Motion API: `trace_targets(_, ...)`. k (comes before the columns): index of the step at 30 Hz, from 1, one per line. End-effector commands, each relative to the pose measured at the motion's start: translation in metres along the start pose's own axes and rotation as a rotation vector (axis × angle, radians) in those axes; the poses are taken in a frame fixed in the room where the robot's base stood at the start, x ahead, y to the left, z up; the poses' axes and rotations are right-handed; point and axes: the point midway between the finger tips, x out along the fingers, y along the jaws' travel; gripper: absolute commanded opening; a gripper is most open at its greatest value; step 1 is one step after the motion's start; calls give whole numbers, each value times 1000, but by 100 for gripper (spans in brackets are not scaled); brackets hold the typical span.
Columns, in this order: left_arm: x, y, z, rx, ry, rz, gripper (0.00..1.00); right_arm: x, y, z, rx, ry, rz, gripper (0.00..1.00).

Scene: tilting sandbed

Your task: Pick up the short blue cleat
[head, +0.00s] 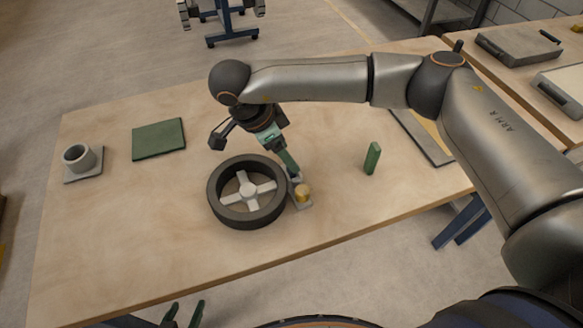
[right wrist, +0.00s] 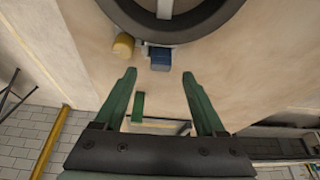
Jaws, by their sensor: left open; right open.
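The short blue cleat (right wrist: 160,60) shows in the right wrist view, beside the black rim of the wheel (right wrist: 185,32). My right gripper (right wrist: 159,74) is open and empty; the cleat lies just beyond its fingertips, roughly centred between them. In the head view my right gripper (head: 291,170) points down at the right side of the wheel (head: 218,209), and I cannot make out the cleat there. A yellow cylinder (head: 303,192) stands close by; it also shows in the right wrist view (right wrist: 123,45). My left gripper (head: 183,314) is open at the bottom edge, apart from these things.
A green block (head: 372,158) stands to the right on the wooden table (head: 130,260). A green mat (head: 159,139) and a grey cup-like ring on a plate (head: 79,158) are at left. A flat tray (head: 433,149) lies partly behind my right arm. The table's front left is clear.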

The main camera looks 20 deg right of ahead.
Motion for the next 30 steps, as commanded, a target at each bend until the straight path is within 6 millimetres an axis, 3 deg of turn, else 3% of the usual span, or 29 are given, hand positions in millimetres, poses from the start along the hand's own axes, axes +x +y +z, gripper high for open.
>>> trace_targets(8,-5,0,-4,0,-3,-1,62,39,0,2,2,1,5,72)
trace_targets(17,-5,0,-4,0,-4,-2,62,44,0,2,1,0,1,72)
trace_targets(30,-5,0,-4,-1,-5,-2,62,43,0,2,1,0,1,23)
